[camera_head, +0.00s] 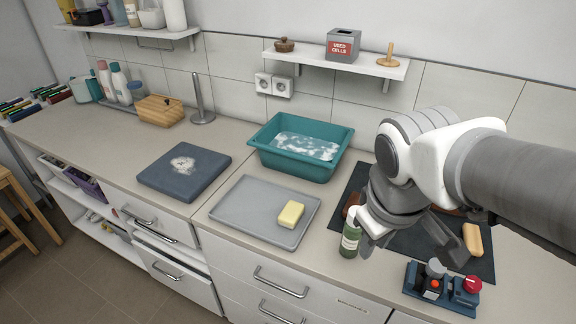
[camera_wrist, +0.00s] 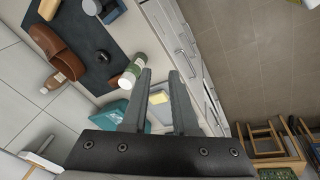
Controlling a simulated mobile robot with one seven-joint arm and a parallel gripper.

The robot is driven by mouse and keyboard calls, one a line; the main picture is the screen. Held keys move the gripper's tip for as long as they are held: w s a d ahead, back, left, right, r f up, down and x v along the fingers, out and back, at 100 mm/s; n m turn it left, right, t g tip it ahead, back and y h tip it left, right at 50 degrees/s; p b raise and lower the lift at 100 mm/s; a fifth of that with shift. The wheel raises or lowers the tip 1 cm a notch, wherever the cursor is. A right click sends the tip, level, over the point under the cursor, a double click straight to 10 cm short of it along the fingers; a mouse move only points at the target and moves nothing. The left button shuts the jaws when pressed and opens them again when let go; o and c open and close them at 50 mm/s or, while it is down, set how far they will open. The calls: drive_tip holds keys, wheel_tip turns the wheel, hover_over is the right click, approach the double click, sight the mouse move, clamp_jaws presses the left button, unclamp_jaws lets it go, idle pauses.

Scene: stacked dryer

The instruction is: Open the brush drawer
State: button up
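The drawer fronts are white with metal bar handles below the counter. The right-hand unit has an upper drawer (camera_head: 300,270) with a bar handle (camera_head: 281,283) and another handle below it. The left-hand unit has several handles, one on a lower drawer (camera_head: 180,280). I cannot tell which one is the brush drawer; small lettering on the right front is unreadable. The right-hand drawer looks shut. My gripper (camera_wrist: 159,75) is open and empty, its two fingers apart. In the head view it hangs above the counter's right part, near a green bottle (camera_head: 350,238), away from any handle.
A grey tray (camera_head: 240,218) with yellow soap (camera_head: 291,214), a teal basin (camera_head: 262,148) and a dark board (camera_head: 160,180) stand on the counter. A dark mat (camera_head: 350,190) lies below my arm, with a blue device (camera_head: 440,300) near the front edge. Floor before the drawers looks clear.

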drive_tip(key=w+a+f+n+g+h+b, duration=0.25)
drive_tip(key=a+f+n, duration=0.35)
drive_tip(key=f+n, duration=0.45)
drive_tip(key=n+t+h+b, duration=0.3)
drive_tip(key=n+t+b, duration=0.75)
drive_tip(key=n, duration=2.25)
approach(277, 286)
drive_tip(key=w+d+f+t+p, duration=0.1)
drive_tip(key=w, duration=0.1)
drive_tip(key=w+d+f+t+p, duration=0.1)
drive_tip(key=w+f, duration=0.1)
drive_tip(key=w, duration=0.1)
drive_tip(key=w+d+f+t, duration=0.1)
drive_tip(key=w+d+f, duration=0.1)
drive_tip(key=w, duration=0.1)
drive_tip(key=shift+d+f+p, duration=0.1)
drive_tip(key=shift+p, duration=0.3)
clamp_jaws()
